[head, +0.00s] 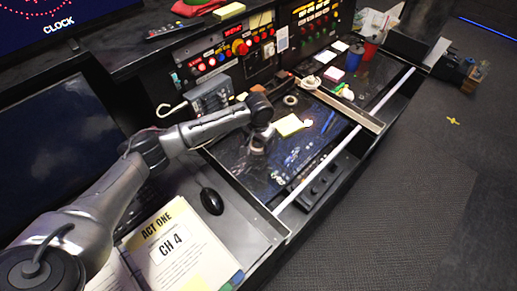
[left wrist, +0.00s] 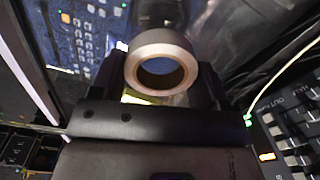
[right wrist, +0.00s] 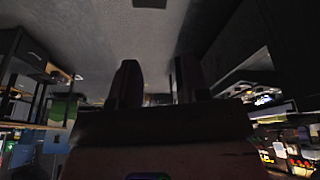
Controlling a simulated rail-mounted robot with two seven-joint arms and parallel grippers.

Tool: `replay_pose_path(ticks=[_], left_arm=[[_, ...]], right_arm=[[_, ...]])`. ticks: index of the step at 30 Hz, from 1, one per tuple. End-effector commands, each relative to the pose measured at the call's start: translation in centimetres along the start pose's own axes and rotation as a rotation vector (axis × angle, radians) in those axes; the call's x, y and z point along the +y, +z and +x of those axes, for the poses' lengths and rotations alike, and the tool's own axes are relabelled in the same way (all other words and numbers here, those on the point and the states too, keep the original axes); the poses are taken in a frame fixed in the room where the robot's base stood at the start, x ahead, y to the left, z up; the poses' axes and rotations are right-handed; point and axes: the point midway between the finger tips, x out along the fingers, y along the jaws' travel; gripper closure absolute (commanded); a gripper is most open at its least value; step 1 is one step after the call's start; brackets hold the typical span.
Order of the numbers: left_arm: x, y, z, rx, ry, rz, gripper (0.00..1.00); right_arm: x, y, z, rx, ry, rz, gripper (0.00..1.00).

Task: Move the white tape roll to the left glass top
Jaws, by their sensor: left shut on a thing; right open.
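My left gripper (head: 259,141) is over the left glass top (head: 297,158), a dark glossy panel with objects on it. In the left wrist view, the left gripper (left wrist: 160,84) is shut on the white tape roll (left wrist: 160,42), a pale ring with a brown inner core held between the fingers. In the head view the roll is mostly hidden by the gripper. I cannot tell whether the roll touches the glass. My right gripper (right wrist: 158,86) is open and empty in the right wrist view; it is not in the head view.
A yellow note pad (head: 290,125) and a blue pen (head: 328,121) lie on the left glass. A black mouse (head: 211,201) and an open binder (head: 176,247) are at the near left. A red cup (head: 370,50) stands farther right. Button panels (head: 222,50) rise behind.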

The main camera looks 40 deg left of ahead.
Motion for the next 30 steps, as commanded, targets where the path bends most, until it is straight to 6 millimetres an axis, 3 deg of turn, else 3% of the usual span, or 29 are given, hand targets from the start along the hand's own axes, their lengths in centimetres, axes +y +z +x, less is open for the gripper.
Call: replay_pose_path(ticks=[12,25,26,30], left_arm=[[0.0,0.1,3.9,-0.001,0.0,0.0,0.55],[0.0,0.0,4.3,0.0,0.0,0.0,0.55],[0.0,0.0,4.3,0.0,0.0,0.0,0.29],[0.0,0.0,4.3,0.0,0.0,0.0,0.15]], right_arm=[[-0.3,0.2,0.8,0.001,-0.006,0.006,0.57],[-0.1,0.2,0.5,0.0,-0.002,0.0,0.57],[-0.1,0.2,0.6,0.0,-0.001,-0.001,0.57],[0.1,0.2,0.6,-0.001,0.002,-0.005,0.57]])
